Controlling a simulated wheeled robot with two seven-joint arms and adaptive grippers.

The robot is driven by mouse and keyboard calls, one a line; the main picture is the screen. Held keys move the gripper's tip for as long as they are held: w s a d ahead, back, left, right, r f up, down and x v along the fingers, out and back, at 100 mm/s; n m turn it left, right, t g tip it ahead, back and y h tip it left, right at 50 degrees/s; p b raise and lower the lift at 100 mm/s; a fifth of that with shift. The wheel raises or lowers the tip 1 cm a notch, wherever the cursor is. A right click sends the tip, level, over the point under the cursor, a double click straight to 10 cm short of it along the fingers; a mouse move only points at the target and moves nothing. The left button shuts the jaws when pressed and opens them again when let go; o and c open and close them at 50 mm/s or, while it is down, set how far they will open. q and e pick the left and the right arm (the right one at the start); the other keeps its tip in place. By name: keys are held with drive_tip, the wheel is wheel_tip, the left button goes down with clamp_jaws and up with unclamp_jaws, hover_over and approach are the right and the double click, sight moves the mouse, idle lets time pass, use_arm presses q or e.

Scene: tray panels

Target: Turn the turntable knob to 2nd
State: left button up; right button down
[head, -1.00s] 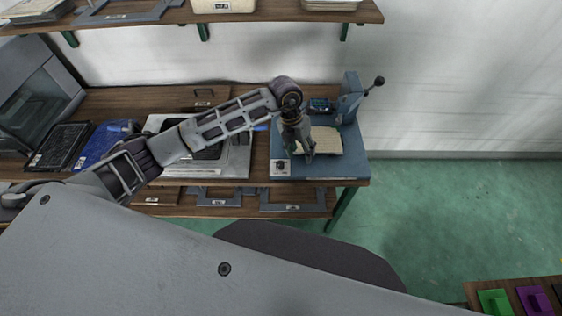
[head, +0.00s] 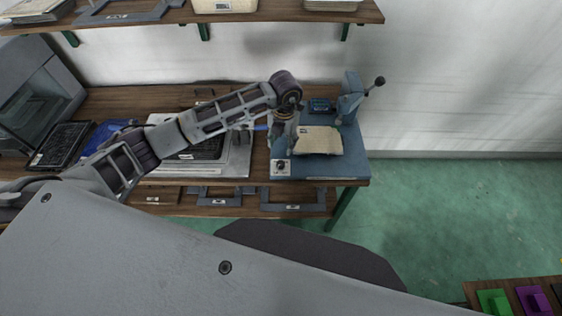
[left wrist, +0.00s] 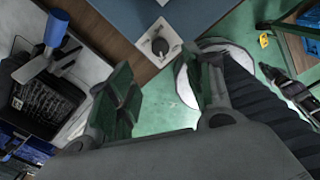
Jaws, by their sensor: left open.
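The knob (head: 280,165) is a small dark knob on a white plate at the front left corner of a blue machine base (head: 325,170). In the left wrist view the knob (left wrist: 160,45) shows on its white plate, beyond the fingertips and roughly between them. The plate's markings are too small to read. My left gripper (head: 281,143) is just behind the knob in the head view and apart from it. In the left wrist view its fingers (left wrist: 163,92) are open with nothing between them. My right gripper is not in view.
A beige block (head: 319,140) lies on the blue base, with a blue upright and lever (head: 373,86) at the right. A shelf (head: 270,15) runs above the bench.

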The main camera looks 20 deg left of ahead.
sight(281, 163)
use_arm(q)
wheel_tip(281, 163, down, 10)
drive_tip(key=shift+a+f+p, duration=0.15)
drive_tip(key=shift+f+p, duration=0.1)
drive_tip(key=shift+p, duration=0.6)
drive_tip(key=shift+f, duration=1.1)
drive_tip(key=shift+c, duration=0.4)
drive_tip(key=c, duration=0.9)
